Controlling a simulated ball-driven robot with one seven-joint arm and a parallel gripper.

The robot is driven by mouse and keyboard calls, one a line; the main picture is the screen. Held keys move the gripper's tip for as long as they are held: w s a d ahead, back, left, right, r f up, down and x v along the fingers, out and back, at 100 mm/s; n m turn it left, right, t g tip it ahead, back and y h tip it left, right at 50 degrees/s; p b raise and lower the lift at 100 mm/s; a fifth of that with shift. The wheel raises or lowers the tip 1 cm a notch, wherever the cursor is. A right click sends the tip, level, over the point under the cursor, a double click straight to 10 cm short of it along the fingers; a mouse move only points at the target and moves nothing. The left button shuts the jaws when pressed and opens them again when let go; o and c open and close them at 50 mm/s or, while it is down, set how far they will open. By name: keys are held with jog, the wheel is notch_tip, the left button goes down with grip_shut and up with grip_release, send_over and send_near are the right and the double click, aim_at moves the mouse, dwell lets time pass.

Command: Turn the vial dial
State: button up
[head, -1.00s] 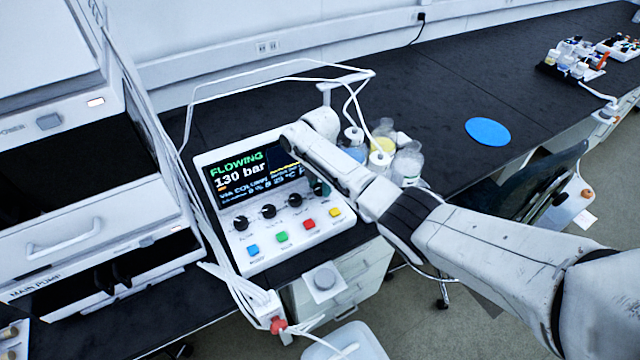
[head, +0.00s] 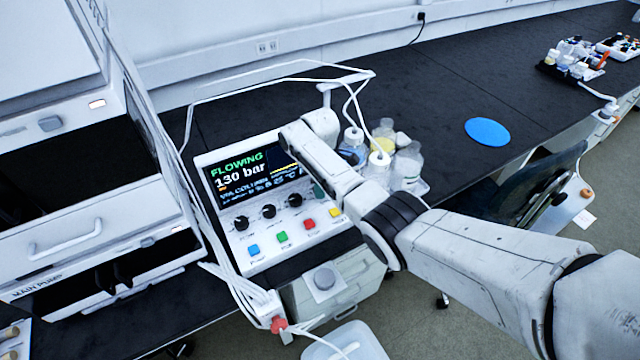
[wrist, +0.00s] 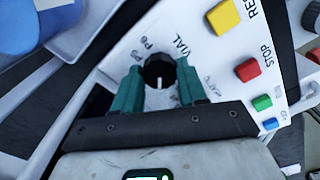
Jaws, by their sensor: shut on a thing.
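The vial dial (wrist: 158,68) is a round black knob with a white mark on a white panel, with the printed word VIAL beside it in the wrist view. My gripper (wrist: 160,80) has its two teal fingers shut on the dial, one on each side. In the head view, my gripper (head: 320,189) is at the right end of the row of knobs on the control panel (head: 233,248). My arm hides the vial dial there.
Three other black knobs, including the nearest one (head: 295,199), sit to the left. Blue, green, red (head: 309,224) and yellow buttons lie below. The screen (head: 255,180) reads FLOWING, 130 bar. Bottles (head: 406,168) stand close behind my arm. White tubes (head: 232,284) run along the panel's left.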

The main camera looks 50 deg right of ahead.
jog(key=m, duration=1.4)
jog(key=shift+m, duration=0.4)
jog(key=m, duration=0.3)
jog(key=shift+b, duration=0.3)
jog(key=m, duration=0.4)
jog(key=shift+w, duration=0.1)
jog(key=m+b, duration=0.1)
jog(key=m, duration=0.2)
jog(key=shift+m, duration=0.4)
jog(key=shift+r+m, duration=0.1)
jog(key=shift+m, duration=1.8)
